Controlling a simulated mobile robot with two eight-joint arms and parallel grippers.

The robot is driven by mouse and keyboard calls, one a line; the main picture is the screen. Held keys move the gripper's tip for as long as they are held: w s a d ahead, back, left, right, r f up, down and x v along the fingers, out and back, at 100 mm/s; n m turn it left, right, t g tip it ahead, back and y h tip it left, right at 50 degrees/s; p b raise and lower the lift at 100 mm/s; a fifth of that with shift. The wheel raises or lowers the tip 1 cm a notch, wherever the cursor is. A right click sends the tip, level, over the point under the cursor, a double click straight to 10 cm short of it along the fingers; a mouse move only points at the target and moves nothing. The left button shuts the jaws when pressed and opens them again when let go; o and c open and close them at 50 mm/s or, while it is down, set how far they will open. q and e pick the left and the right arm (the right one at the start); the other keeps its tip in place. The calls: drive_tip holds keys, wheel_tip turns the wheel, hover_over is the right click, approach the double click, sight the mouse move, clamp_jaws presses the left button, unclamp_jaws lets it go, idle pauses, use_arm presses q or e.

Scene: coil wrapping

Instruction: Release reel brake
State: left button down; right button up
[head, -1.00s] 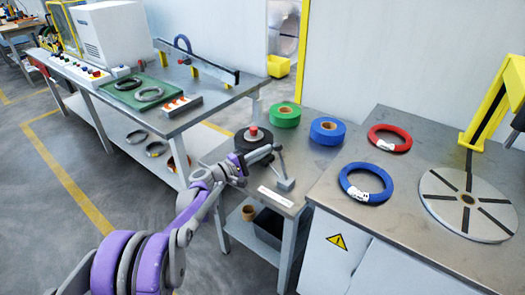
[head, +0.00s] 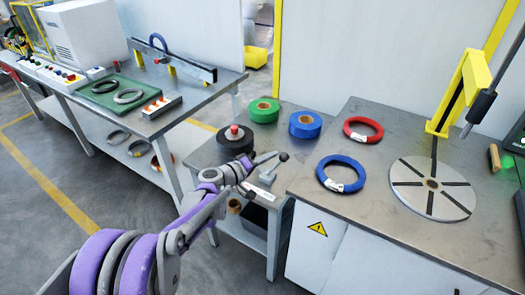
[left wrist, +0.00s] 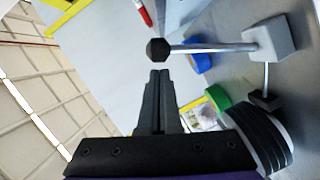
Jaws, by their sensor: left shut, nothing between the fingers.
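The brake lever is a thin metal rod with a black knob (head: 284,157) on a pale grey block (head: 268,174). It stands on the small side table and leans to the right in the head view. The left wrist view shows the knob (left wrist: 158,51), the rod (left wrist: 212,47) and the block (left wrist: 272,38). My left gripper (head: 274,156) is shut and empty, its tips just short of the knob; it also shows in the left wrist view (left wrist: 159,74). A small gap seems to separate them. The black reel (head: 235,142) with a red knob sits behind my gripper. My right gripper is out of view.
Green tape (head: 263,110) and blue tape (head: 304,124) rolls lie behind the lever. The right bench (head: 355,215) carries red (head: 363,130) and blue (head: 343,174) coils and a slotted disc (head: 433,187). A workbench (head: 182,115) stands at the left.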

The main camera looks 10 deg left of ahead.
use_arm(q)
drive_tip(key=shift+s+d+f+m, duration=0.15)
drive_tip(key=shift+s+d+m, duration=0.1)
drive_tip(key=shift+d+m, duration=0.3)
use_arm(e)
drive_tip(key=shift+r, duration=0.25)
